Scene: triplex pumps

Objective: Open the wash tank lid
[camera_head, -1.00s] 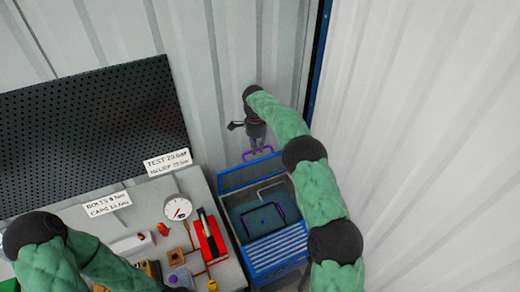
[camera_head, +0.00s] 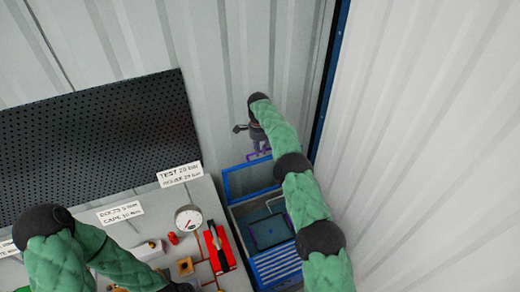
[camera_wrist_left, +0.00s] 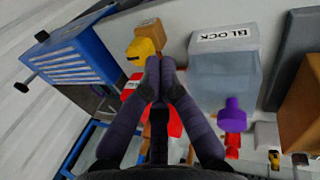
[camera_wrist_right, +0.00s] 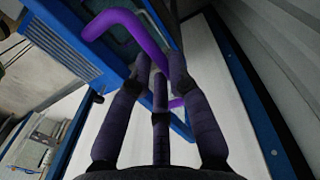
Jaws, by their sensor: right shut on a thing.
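The wash tank (camera_head: 277,262) is a blue box with a louvred front, right of the bench. Its lid (camera_head: 228,185) is a blue-framed panel raised at the back, and the tank's inside shows. My right gripper (camera_head: 260,147) is at the purple lid handle (camera_head: 254,156), above the lid's upper edge. In the right wrist view its fingers (camera_wrist_right: 160,75) are shut on the handle, part of which shows beyond them (camera_wrist_right: 178,102). My left gripper (camera_wrist_left: 160,65) is over the bench with its fingertips together and nothing visible between them; its tips are hidden in the head view.
The bench (camera_head: 150,228) holds a gauge (camera_head: 188,218), a red tray (camera_head: 220,250) and small parts. A black pegboard (camera_head: 95,145) stands behind it. Corrugated walls close in behind and right of the tank. A block holder (camera_wrist_left: 225,65) shows in the left wrist view.

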